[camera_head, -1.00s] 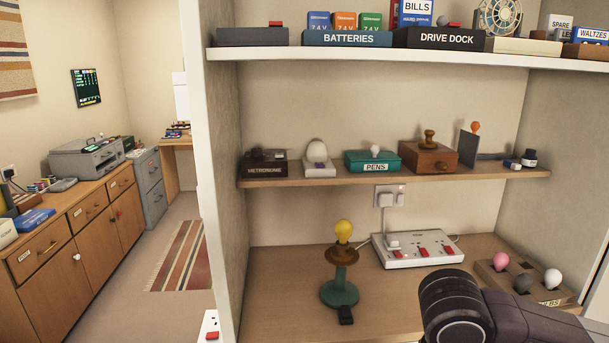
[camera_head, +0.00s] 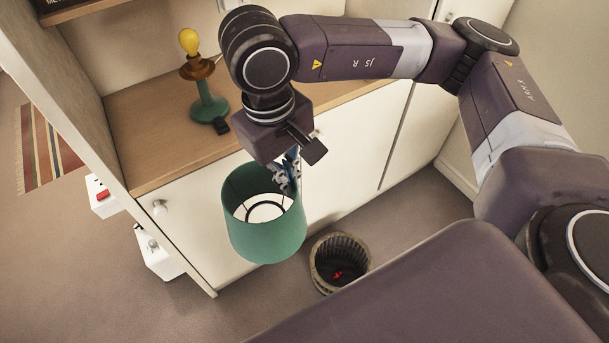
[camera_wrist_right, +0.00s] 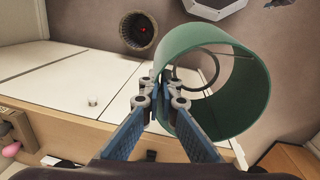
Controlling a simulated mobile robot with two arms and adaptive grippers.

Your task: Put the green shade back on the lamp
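The green lamp shade (camera_head: 262,232) hangs in the air in front of the white cabinet, below the desk top's edge. My right gripper (camera_head: 292,180) is shut on the shade's rim; in the right wrist view the fingers (camera_wrist_right: 160,92) pinch the wall of the shade (camera_wrist_right: 205,45). The lamp (camera_head: 207,100) stands upright on the desk, with a green base, a brown collar and a bare yellow bulb (camera_head: 188,41). It is left of and behind my right gripper, apart from the shade. My left gripper is not in view.
The wooden desk top (camera_head: 150,140) is clear around the lamp, with a small black piece (camera_head: 222,126) beside its base. A wicker bin (camera_head: 340,262) stands on the floor below, right of the shade. An upright panel (camera_head: 75,100) borders the desk at left.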

